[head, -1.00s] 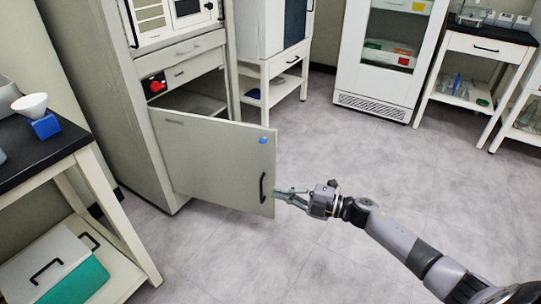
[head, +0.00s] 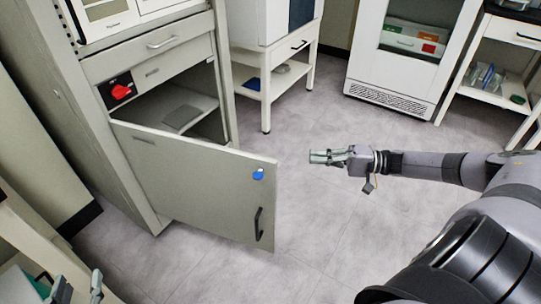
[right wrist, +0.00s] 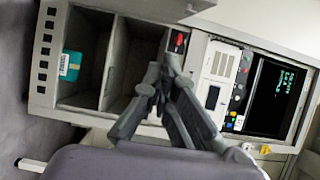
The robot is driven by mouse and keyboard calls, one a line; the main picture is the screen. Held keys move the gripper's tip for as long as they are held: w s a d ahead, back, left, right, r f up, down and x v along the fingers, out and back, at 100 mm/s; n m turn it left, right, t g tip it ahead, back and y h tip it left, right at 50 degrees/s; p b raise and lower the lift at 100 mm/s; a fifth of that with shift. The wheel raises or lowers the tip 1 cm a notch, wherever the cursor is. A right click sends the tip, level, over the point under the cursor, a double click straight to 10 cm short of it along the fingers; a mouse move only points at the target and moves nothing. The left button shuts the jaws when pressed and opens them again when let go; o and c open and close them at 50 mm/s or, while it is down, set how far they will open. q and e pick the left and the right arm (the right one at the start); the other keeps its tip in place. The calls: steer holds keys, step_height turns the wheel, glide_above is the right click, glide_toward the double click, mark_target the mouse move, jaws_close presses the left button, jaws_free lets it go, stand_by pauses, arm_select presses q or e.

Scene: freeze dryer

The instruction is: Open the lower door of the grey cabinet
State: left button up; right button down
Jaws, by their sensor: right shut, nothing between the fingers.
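The grey cabinet (head: 150,205) stands at the left in the head view. Its lower door (head: 190,180) is swung part way open, with a black handle (head: 259,224) and a blue spot near its free edge. Behind it the compartment with a shelf (head: 187,108) shows. My right gripper (head: 312,157) is shut and empty, right of the door's free edge and apart from it. In the right wrist view its fingers (right wrist: 165,75) are in front of the open compartment (right wrist: 125,60). My left gripper (head: 79,285) is at the bottom left, fingers apart, only its tips showing.
A teal box (right wrist: 70,66) lies inside the compartment. A red switch (head: 121,91) is above the door. A white table (head: 268,88) and a glass-fronted white cabinet (head: 395,98) stand behind. The floor right of the door is clear.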

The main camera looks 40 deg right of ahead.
arm_select(q)
step_height(320, 180, up, 9)
steer(key=d+t+h+b, duration=0.1)
steer(key=t+b, duration=0.1)
steer(key=t, duration=0.3)
steer(key=shift+w+d+r+t+h, duration=0.15)
steer(key=shift+t+h, duration=0.25)
arm_select(e)
steer(key=w+a, duration=0.4)
steer(key=a, duration=0.7)
steer(key=shift+r, duration=0.1)
